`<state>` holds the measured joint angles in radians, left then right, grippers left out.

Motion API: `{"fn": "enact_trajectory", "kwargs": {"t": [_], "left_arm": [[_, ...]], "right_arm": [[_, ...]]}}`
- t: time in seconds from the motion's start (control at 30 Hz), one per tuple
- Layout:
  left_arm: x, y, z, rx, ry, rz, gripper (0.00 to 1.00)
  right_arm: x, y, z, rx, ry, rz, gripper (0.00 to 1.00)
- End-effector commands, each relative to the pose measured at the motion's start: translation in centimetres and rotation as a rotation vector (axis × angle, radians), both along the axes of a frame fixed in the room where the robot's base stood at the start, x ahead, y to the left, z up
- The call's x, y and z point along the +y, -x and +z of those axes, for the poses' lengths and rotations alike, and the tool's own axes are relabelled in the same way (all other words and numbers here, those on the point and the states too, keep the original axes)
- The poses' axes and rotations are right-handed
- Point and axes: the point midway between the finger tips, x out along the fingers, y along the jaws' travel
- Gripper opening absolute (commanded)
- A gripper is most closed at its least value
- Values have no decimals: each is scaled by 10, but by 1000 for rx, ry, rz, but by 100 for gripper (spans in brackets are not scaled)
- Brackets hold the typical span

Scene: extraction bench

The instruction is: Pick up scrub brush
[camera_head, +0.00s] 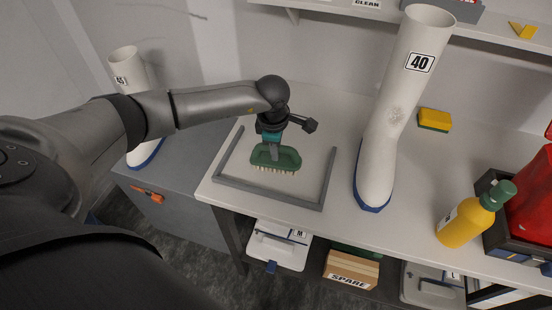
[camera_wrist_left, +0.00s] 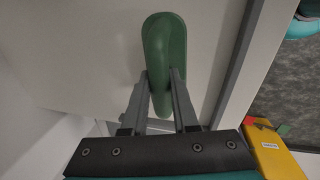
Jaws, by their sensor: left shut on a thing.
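The scrub brush (camera_head: 276,159) has a green body and pale bristles that face down. It is inside the grey frame on the white bench. My left gripper (camera_head: 274,150) comes down from above and is shut on the brush body. In the left wrist view the green brush (camera_wrist_left: 165,48) lies between the two grey fingers (camera_wrist_left: 160,85), which reach its sides near the middle. I cannot tell whether the bristles touch the bench. My right gripper is not in view.
The grey frame (camera_head: 266,194) borders the brush area. A white boot marked 40 (camera_head: 385,130) stands right of it. A yellow sponge (camera_head: 434,119), a yellow bottle (camera_head: 465,222) and a dark crate (camera_head: 500,235) are farther right. A shelf (camera_head: 400,18) runs above the back.

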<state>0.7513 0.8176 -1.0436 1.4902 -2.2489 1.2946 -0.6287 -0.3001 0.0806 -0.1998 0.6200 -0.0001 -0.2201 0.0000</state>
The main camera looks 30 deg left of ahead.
Motion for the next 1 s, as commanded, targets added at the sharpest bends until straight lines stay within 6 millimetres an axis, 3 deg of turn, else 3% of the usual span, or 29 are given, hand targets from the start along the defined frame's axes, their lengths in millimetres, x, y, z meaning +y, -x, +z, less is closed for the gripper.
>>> {"fn": "enact_trajectory", "kwargs": {"t": [0.13, 0.73, 1.0], "left_arm": [[0, 0, 0, 0, 0, 0, 0], [0, -1, 3, -2, 0, 1, 0], [1, -1, 31, -6, 0, 0, 0]], "right_arm": [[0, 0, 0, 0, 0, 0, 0], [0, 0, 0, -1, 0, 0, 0], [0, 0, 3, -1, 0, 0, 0]]}}
